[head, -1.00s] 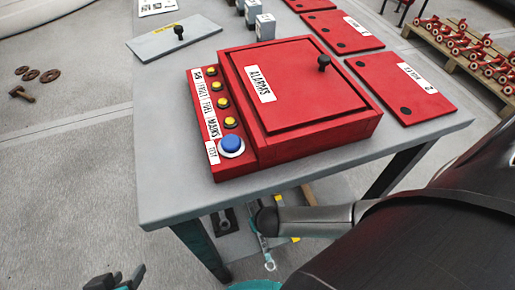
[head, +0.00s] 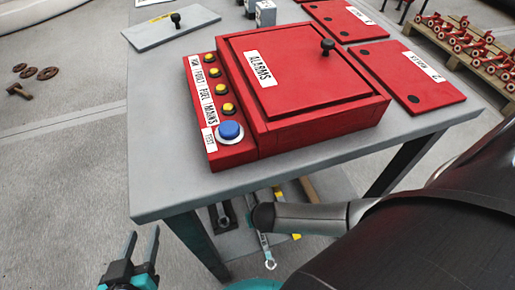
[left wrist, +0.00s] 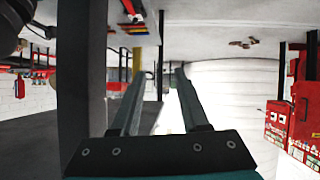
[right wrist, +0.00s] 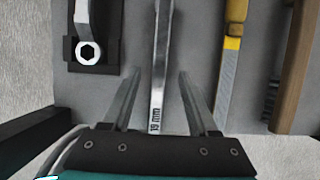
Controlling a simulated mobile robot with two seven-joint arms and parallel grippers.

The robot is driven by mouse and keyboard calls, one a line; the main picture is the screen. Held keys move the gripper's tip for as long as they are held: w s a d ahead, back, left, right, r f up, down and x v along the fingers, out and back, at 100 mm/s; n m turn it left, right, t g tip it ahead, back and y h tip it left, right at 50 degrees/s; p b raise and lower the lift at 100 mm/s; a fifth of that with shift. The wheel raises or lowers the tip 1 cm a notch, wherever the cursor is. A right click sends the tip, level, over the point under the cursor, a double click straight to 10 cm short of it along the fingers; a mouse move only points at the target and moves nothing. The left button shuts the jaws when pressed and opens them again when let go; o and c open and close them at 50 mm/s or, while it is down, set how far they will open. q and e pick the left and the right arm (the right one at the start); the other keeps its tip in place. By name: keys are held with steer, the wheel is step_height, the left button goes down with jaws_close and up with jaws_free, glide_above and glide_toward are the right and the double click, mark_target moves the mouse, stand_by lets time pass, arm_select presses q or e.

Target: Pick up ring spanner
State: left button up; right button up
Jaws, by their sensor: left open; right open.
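A long, slim metal spanner (right wrist: 158,60) with size marks on its shank lies on the grey lower shelf in the right wrist view. Its ring end (head: 270,264) pokes out past the shelf edge in the head view. My right gripper (right wrist: 160,90) is open, with one finger on each side of the shank and gaps to both. Whether the fingers are level with it I cannot tell. In the head view my right arm hides these fingers. My left gripper (head: 141,245) is open and empty, left of the table, and also shows in the left wrist view (left wrist: 158,85).
Beside the spanner lie a dark block with a hex-holed tool (right wrist: 88,52), a yellow-handled file (right wrist: 232,60) and a wooden handle (right wrist: 295,70). The grey table (head: 165,110) above carries a red alarm box (head: 300,85). A dark table leg (head: 197,245) stands near.

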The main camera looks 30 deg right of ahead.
steer(key=shift+w+f+b, duration=0.25)
steer(key=shift+f+b, duration=0.3)
steer(key=shift+f, duration=0.15)
arm_select(q)
steer(key=shift+s+d+r+t+h+b, duration=0.1)
steer(key=shift+d+r+t+h+b, duration=0.1)
steer(key=shift+d+r+t+h, duration=0.5)
steer(key=shift+s+d+r+t+h+b, duration=0.15)
steer(key=shift+d+r+t, duration=0.25)
steer(key=shift+d+t, duration=0.6)
arm_select(e)
steer(key=shift+w+f, duration=0.2)
steer(key=shift+f, duration=0.3)
arm_select(q)
steer(key=shift+a, duration=0.2)
arm_select(e)
jaws_close()
arm_select(q)
steer(key=shift+t, duration=0.3)
